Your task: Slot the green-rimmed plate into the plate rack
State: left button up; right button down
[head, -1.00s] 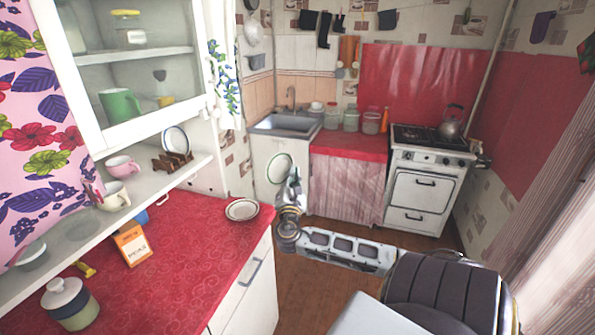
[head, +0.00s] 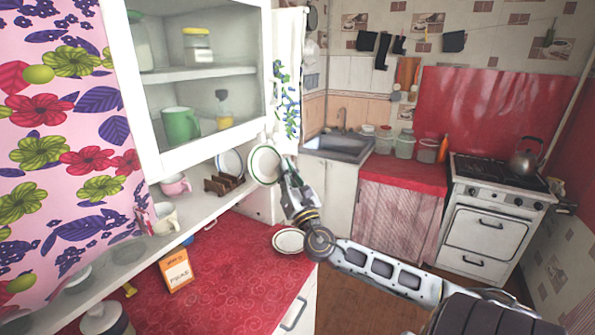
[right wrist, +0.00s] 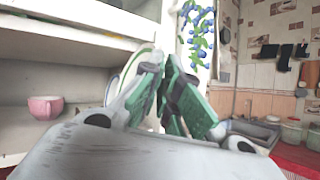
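The green-rimmed plate (head: 265,164) is held upright by my right gripper (head: 283,164), whose fingers are shut on its right edge. In the right wrist view the fingers (right wrist: 165,90) close on the plate (right wrist: 131,72), which is mostly hidden behind them. The brown plate rack (head: 223,184) sits on the white shelf, just left of the held plate. A blue-rimmed plate (head: 230,163) stands in the rack. The held plate appears right of the rack; I cannot tell whether they touch. My left gripper is not in view.
A pink cup (head: 175,185) and a cream mug (head: 163,218) stand on the shelf left of the rack. The glass-fronted cabinet (head: 215,150) hangs above. Stacked plates (head: 288,241) and an orange box (head: 175,270) are on the red counter below.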

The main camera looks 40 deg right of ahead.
jog(key=n+y, duration=0.1)
jog(key=a+n+t+y, duration=0.1)
jog(key=n+y, duration=0.1)
jog(key=w+a+f+n+t+y, duration=0.1)
jog(key=n, duration=0.1)
jog(key=shift+a, duration=0.15)
jog(key=shift+n+y, duration=0.3)
jog(key=shift+y, duration=0.1)
jog(key=shift+b, duration=0.3)
